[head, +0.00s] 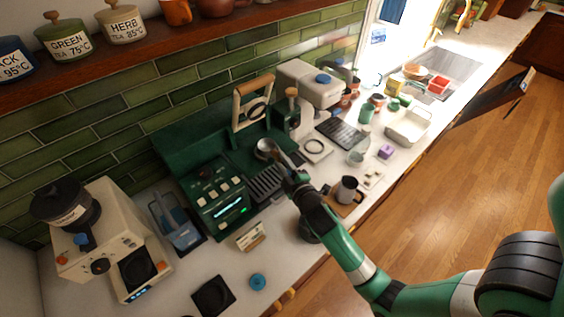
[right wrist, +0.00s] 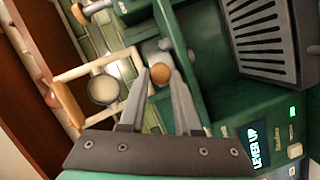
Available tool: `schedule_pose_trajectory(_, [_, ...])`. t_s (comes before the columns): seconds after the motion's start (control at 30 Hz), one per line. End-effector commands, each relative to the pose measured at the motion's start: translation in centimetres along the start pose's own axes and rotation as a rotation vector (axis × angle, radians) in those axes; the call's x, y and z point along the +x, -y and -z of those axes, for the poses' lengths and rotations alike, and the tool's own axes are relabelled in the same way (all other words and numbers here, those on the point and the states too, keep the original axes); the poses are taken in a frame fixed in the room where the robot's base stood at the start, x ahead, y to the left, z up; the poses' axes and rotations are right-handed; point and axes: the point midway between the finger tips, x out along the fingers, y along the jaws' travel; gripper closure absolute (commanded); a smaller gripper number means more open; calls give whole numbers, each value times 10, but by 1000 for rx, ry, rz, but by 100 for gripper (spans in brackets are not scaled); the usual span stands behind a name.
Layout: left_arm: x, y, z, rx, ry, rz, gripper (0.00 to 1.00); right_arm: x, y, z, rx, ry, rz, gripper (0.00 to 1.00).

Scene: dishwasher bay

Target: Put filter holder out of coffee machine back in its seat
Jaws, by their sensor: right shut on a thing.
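The green coffee machine (head: 212,168) stands against the tiled wall, with a lit display and a wooden-handled lever frame (head: 238,106). In the right wrist view its display (right wrist: 258,146) reads "LEVER UP". The filter holder (head: 266,147) shows as a silver round part at the machine's front, above the drip grate (head: 267,184). My right gripper (head: 282,162) is shut on the filter holder. In the right wrist view a brown round end (right wrist: 160,74) shows between the fingertips, with grey metal beyond. Whether the holder touches its seat I cannot tell. My left gripper is not in view.
A cream grinder (head: 100,245) stands at the left. A metal jug (head: 346,190) stands to the right of my gripper, near the counter edge. A white machine (head: 310,82), cups and trays crowd the counter beyond.

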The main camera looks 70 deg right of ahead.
Motion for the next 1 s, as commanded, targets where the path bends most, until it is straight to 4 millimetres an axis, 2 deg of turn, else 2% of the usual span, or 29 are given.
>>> schedule_pose_trajectory(1.0, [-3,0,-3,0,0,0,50,1,4,-2,0,-2,-2,100])
